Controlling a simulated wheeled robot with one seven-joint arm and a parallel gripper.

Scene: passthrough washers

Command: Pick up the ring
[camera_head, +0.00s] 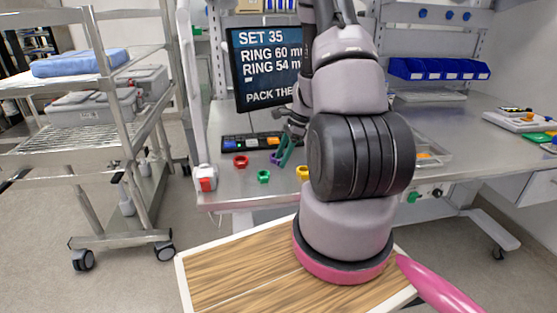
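Several small ring-like pieces lie on the metal bench (225,191) near its front edge. A red one (241,161) is at the left, a green one (264,176) is nearer the edge, and a yellow one (302,172) is partly hidden by my arm. The task does not say which ring is meant. My gripper (282,158) points down over the bench, behind and between the green and yellow pieces. Its teal and purple fingers are small here, and I cannot tell whether they are open or hold anything.
A keypad-like strip (250,143) with coloured blocks lies behind the rings. A dark screen (266,68) stands beyond it, reading "SET 35" with ring sizes. A clear tray (436,158) sits right of my arm. A white post with a red base (205,178) stands at the bench's left corner.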

